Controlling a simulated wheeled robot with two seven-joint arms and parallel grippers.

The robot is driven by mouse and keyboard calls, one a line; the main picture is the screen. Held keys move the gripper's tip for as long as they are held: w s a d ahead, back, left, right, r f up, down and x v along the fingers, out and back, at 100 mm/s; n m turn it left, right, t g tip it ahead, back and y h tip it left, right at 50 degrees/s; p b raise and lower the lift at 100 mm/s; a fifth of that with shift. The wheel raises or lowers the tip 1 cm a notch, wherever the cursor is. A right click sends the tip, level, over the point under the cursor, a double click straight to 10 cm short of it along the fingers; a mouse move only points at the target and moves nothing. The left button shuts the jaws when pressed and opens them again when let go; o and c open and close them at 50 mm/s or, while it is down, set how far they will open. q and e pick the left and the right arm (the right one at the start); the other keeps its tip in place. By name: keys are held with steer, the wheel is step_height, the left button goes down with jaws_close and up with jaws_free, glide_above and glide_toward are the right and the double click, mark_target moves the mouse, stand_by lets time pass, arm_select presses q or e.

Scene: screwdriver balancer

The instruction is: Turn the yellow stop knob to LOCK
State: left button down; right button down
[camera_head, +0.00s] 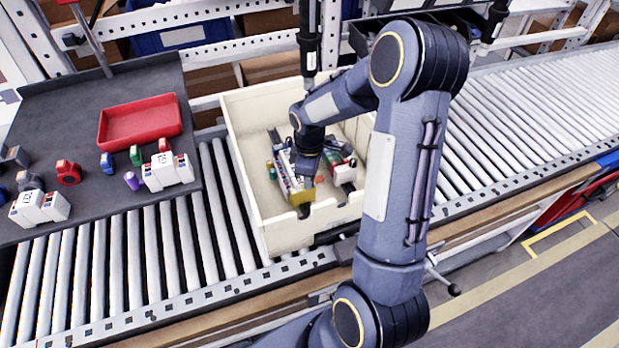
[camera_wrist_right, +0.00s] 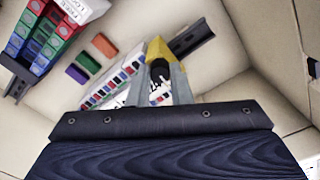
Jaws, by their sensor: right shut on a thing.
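The yellow stop knob (camera_head: 302,197) sits at the near end of a row of small modules inside the cream crate (camera_head: 276,236). In the right wrist view the yellow knob (camera_wrist_right: 157,47) shows between the grey fingers. My right gripper (camera_head: 303,184) reaches down into the crate and is shut on the knob; its fingers also show in the wrist view (camera_wrist_right: 158,82). The fingers hide part of the knob, and I cannot read a LOCK mark or tell how far it is turned. My left gripper is not in view.
The crate stands on a roller conveyor (camera_head: 125,262); its walls are close around my gripper. A black tool (camera_head: 309,38) hangs behind the crate. A red tray (camera_head: 140,121) and several small modules lie on the dark table at left. More coloured modules (camera_wrist_right: 35,40) are in the crate.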

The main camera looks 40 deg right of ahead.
steer(key=n, duration=0.4)
steer(key=shift+n, duration=2.6)
steer(key=c, duration=1.3)
jaws_free()
step_height(320, 180, up, 8)
steer(key=shift+f, duration=0.1)
